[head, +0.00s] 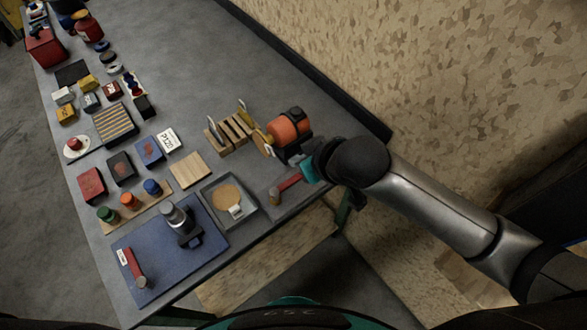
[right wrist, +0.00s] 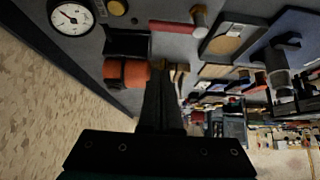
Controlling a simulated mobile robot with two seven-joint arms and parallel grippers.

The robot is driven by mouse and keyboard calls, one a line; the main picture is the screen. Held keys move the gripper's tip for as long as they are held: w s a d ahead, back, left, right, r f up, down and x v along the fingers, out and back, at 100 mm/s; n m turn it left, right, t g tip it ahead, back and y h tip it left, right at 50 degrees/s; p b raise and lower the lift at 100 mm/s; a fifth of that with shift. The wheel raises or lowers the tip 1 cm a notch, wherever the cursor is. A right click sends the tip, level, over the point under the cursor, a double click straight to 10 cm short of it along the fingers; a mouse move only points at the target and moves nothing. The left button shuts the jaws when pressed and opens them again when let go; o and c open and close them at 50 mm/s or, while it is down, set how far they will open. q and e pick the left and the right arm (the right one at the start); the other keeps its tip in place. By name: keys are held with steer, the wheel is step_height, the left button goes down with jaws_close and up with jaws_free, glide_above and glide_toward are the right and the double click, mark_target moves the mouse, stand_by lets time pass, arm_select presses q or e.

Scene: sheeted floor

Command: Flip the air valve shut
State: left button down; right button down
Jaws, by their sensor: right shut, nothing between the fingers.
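An orange cylinder (head: 290,127) in a black stand sits near the table's right edge; it also shows in the right wrist view (right wrist: 127,72). I cannot clearly make out a valve lever on it. In the right wrist view a round white-faced gauge (right wrist: 72,17) and a brass knob (right wrist: 117,7) are at the top left. My right gripper (head: 304,163) is just below the cylinder in the head view, its tips partly hidden. In the right wrist view its dark fingers (right wrist: 161,74) are together and empty, beside the cylinder. My left gripper is not in view.
A grey tray (head: 246,212), a wooden slotted rack (head: 229,133) and a blue mat (head: 155,285) are nearby. Several blocks crowd the table's left half. A wall (head: 430,60) stands beyond the table's right side.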

mark_target(294, 177)
steer(key=b+x, duration=0.2)
steer(key=x, duration=0.8)
steer(key=s+d, duration=0.2)
steer(key=shift+s+p, duration=0.35)
steer(key=shift+p, duration=0.05)
steer(key=shift+s+d, duration=0.15)
steer(key=shift+s, duration=0.2)
steer(key=shift+s+d+m+p, duration=0.15)
steer(key=shift+m+p, duration=0.25)
steer(key=shift+p, duration=0.2)
